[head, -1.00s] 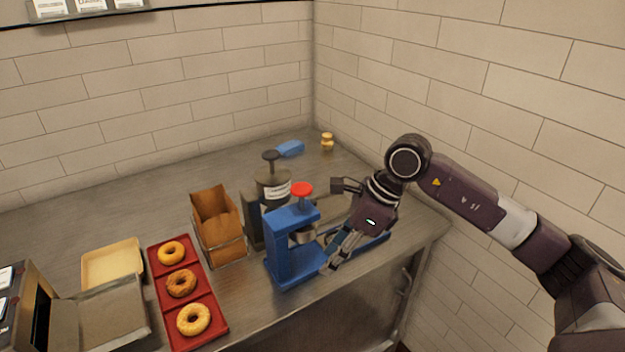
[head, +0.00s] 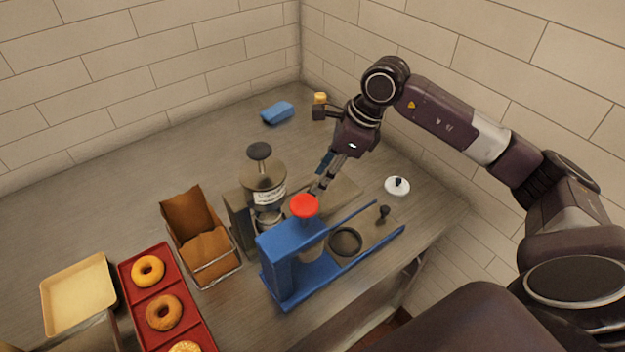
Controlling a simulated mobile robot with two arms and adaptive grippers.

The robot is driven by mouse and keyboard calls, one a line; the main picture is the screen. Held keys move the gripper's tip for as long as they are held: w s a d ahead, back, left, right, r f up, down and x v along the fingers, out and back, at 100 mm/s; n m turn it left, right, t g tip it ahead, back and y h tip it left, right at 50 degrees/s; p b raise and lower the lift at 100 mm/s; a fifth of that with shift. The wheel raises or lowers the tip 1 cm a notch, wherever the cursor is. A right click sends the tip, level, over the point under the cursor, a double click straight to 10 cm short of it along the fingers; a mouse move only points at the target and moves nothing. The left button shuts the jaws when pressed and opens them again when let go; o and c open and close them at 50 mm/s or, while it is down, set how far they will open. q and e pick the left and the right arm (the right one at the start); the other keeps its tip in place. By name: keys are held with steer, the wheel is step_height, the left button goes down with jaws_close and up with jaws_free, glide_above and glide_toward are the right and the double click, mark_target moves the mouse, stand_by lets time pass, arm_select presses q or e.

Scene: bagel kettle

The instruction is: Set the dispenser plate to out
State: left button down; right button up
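A dispenser with a clear container, a label and a dark top knob (head: 264,180) stands on the counter. A grey plate (head: 336,197) extends right from its base, partly hidden by my gripper and the blue press. My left gripper is out of view.
A brown paper bag in a wire holder (head: 200,238) stands left of the dispenser. A red tray (head: 127,297) with donuts and a beige tray (head: 77,295) are at lower left. A blue block (head: 277,112), a yellow item (head: 320,98) and a white lid (head: 397,187) lie around the gripper.

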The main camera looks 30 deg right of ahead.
steer(key=x, duration=0.3)
steer(key=p+x, duration=0.1)
steer(key=x, duration=0.1)
steer(key=shift+w+d+f, duration=0.1)
steer(key=shift+w+f, duration=0.1)
steer(key=shift+w, duration=0.1)
steer(key=shift+s, duration=0.15)
jaws_close()
